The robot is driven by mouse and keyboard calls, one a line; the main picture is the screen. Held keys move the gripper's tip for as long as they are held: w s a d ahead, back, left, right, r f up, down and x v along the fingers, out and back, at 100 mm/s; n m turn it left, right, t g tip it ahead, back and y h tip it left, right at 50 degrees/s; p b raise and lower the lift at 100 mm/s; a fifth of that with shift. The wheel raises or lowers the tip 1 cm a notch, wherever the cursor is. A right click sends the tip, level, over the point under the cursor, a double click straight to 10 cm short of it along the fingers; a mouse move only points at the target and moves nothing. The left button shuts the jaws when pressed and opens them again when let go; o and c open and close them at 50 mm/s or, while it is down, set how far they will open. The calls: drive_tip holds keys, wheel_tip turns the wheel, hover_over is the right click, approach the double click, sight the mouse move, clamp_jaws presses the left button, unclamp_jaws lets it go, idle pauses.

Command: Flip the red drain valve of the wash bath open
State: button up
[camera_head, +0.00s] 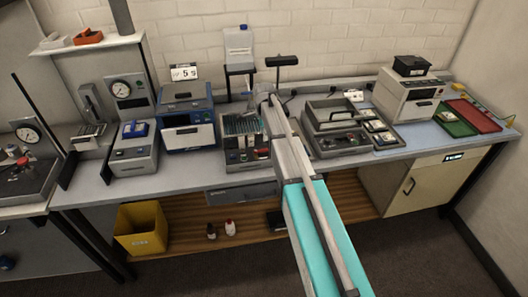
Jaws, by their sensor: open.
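A bench unit with an open top full of thin upright pieces (240,125) stands at the middle of the bench; it may be the wash bath. Small red spots show on its front panel (243,157), but they are too small to tell which is the drain valve or how it is set. My arm reaches from the bottom of the picture up to this unit and covers its right side. My gripper (263,98) is at the arm's far end, by the unit's upper right. It is open; its fingers are small and hard to make out. I see nothing held.
A blue-fronted machine (187,120) stands left of the unit. A grey lidded device (333,128) stands to the right. A black-headed post (282,61) rises close to my arm's end. A yellow bin (141,228) is below.

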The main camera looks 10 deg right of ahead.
sight(264, 149)
drive_tip(key=shift+f+b, duration=3.6)
drive_tip(key=shift+f, duration=0.3)
clamp_jaws()
